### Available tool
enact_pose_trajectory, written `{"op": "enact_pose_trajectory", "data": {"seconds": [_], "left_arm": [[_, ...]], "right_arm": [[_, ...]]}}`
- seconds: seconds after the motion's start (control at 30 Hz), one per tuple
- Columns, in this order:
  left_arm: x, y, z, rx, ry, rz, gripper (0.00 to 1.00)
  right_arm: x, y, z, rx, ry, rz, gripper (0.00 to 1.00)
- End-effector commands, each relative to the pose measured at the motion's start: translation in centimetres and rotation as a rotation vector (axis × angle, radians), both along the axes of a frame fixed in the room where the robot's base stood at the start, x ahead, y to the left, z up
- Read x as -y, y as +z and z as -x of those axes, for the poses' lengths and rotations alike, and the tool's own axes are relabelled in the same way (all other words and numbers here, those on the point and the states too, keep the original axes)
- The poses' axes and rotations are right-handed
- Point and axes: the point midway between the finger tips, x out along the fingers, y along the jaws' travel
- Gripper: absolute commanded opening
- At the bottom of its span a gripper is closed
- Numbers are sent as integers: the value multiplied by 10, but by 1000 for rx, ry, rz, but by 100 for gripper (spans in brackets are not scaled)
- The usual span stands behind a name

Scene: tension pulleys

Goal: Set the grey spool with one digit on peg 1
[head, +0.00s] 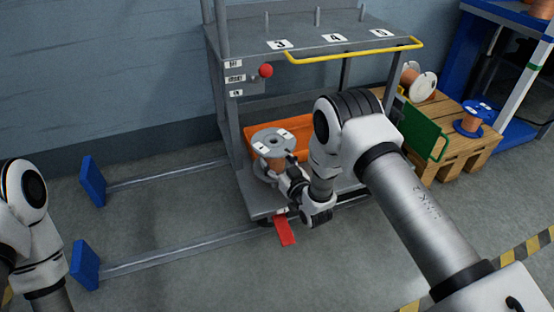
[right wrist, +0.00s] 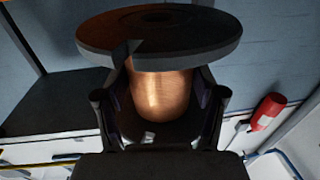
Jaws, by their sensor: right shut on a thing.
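A grey spool (head: 273,138) wound with copper wire shows at the lower level of the grey cart, with small white labels on its top flange. Their digits are too small to read. My right gripper (right wrist: 162,108) is shut on this spool, one finger on each side of the copper winding, under the wide grey flange (right wrist: 160,38). The spool looks upright in the head view; I cannot tell whether its base touches the lower deck (head: 254,204). Pegs with plates 3, 4 and 5 stand on the upper shelf (head: 306,52). I see no plate marked 1. My left gripper is out of view.
An orange bin (head: 295,127) lies behind the spool. A yellow rail (head: 355,52) edges the upper shelf, and a red knob (head: 266,71) sits on the post. A red pedal (head: 285,230) juts out in front. Other spools stand on a pallet (head: 458,157) at right.

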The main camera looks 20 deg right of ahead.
Motion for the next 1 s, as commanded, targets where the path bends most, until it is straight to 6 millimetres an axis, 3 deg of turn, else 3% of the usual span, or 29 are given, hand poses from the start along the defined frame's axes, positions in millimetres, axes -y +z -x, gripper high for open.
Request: {"op": "enact_pose_trajectory", "data": {"seconds": [0.4,1.0], "left_arm": [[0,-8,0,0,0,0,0],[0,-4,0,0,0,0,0]], "right_arm": [[0,-13,0,3,0,0,7],[0,-12,-1,3,0,0,7]]}}
